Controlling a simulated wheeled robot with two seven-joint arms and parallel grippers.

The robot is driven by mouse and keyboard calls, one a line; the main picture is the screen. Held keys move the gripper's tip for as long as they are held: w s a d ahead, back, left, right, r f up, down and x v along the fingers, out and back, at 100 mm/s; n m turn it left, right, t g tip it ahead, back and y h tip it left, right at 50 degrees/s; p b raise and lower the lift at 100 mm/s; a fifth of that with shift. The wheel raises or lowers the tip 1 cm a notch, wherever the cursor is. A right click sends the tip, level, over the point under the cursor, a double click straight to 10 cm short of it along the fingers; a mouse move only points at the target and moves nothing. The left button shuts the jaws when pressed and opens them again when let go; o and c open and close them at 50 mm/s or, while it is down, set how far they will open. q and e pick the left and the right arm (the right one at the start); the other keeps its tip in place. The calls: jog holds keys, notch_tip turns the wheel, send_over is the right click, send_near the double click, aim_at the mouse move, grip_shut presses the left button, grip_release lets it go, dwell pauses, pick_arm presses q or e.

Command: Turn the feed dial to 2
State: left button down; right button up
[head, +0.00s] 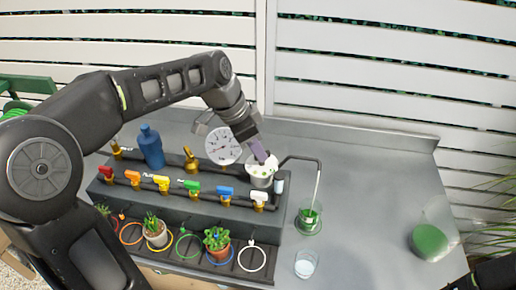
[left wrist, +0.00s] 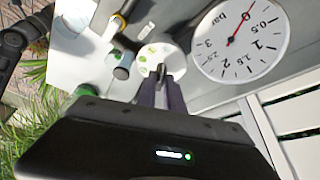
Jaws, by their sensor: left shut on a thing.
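The feed dial (head: 258,182) is a white round cap with green marks, at the right end of the dark manifold. In the left wrist view its white face (left wrist: 148,52) shows a few small green marks and a dark raised grip in the middle. My left gripper (head: 268,162) reaches down to it from above, and its fingers (left wrist: 163,78) are shut on the dial's grip. The fingers hide part of the face, and I cannot read the setting. Only a dark piece of my right arm shows at the bottom right corner of the head view.
A white pressure gauge (head: 222,146) stands close left of the dial. Coloured valves, including a blue one (head: 225,192), line the manifold, with potted plants (head: 216,240) below. A bent pipe (head: 319,180) and a glass (head: 306,264) are to the right. The bench's right part is mostly clear.

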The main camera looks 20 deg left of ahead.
pick_arm(q)
jog(key=shift+n, duration=0.3)
dwell(0.5)
jog(key=shift+s+d+n+t+y+b, duration=0.15)
jog(key=shift+n+t+y+b, duration=0.45)
jog(key=shift+n, duration=0.5)
jog(key=n, duration=0.1)
jog(key=n+y+b, duration=0.1)
jog(key=n, duration=0.1)
jog(key=n+b, duration=0.1)
jog(key=n, duration=0.1)
jog(key=shift+d+f+y, duration=0.1)
jog(key=shift+d+y, duration=0.15)
jog(key=shift+y, duration=0.05)
jog(key=n+y+b, duration=0.1)
jog(key=n, duration=0.1)
jog(key=n+b, duration=0.1)
jog(key=n, duration=0.1)
jog(key=shift+d+n+y, duration=0.2)
jog(key=shift+n+y, duration=0.2)
jog(key=shift+d+n+g+y+b, duration=0.1)
jog(key=shift+n+g+y+b, duration=0.5)
jog(key=shift+n, duration=1)
jog(key=shift+t, duration=0.3)
jog(key=c, duration=1.5)
grip_release()
jog(key=shift+o, duration=0.2)
